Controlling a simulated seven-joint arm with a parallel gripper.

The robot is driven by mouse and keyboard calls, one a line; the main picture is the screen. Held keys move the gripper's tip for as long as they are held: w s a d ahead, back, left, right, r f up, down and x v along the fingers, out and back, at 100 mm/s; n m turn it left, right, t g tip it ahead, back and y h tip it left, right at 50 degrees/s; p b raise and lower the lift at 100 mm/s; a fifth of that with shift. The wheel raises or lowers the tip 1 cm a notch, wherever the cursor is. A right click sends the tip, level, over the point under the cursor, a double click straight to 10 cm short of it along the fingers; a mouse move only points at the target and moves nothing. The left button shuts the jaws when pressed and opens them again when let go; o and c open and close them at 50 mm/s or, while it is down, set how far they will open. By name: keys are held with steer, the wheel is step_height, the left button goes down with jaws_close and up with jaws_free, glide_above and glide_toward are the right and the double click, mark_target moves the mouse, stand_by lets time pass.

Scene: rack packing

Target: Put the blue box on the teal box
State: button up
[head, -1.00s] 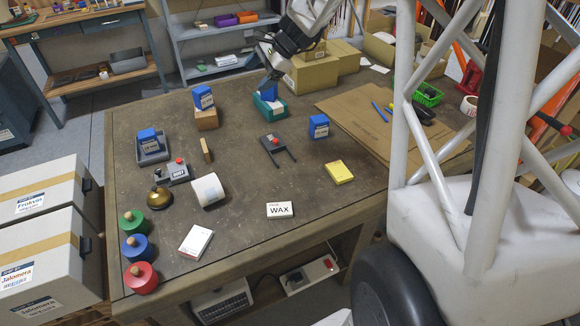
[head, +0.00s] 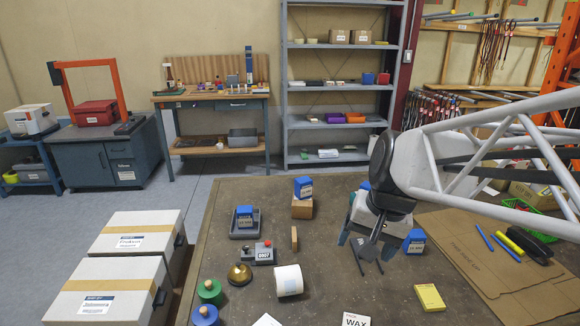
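Several small blue boxes are in the head view. One blue box (head: 303,187) stands on a wooden block. Another blue box (head: 245,217) sits in a grey tray, and a third (head: 415,241) is partly covered by my gripper. A sliver of a further blue box (head: 365,186) shows behind my arm, where the teal box stood earlier. The teal box itself is hidden behind my gripper. My gripper (head: 375,240) hangs over the table's middle with its blue-grey fingers spread apart, and I see nothing held between them.
A dark forked holder (head: 368,248) lies under my gripper. A yellow box (head: 429,297), a white roll (head: 289,280), a brass bell (head: 240,274) and a WAX box (head: 355,320) are nearer. Flattened cardboard (head: 500,270) covers the right side of the table (head: 330,215).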

steer(key=s+f+n+h, duration=0.1)
steer(key=s+n, duration=0.3)
steer(key=s, duration=0.5)
steer(key=shift+s+f+t+h, duration=0.3)
steer(key=shift+f+h, duration=0.05)
steer(key=shift+h, duration=0.25)
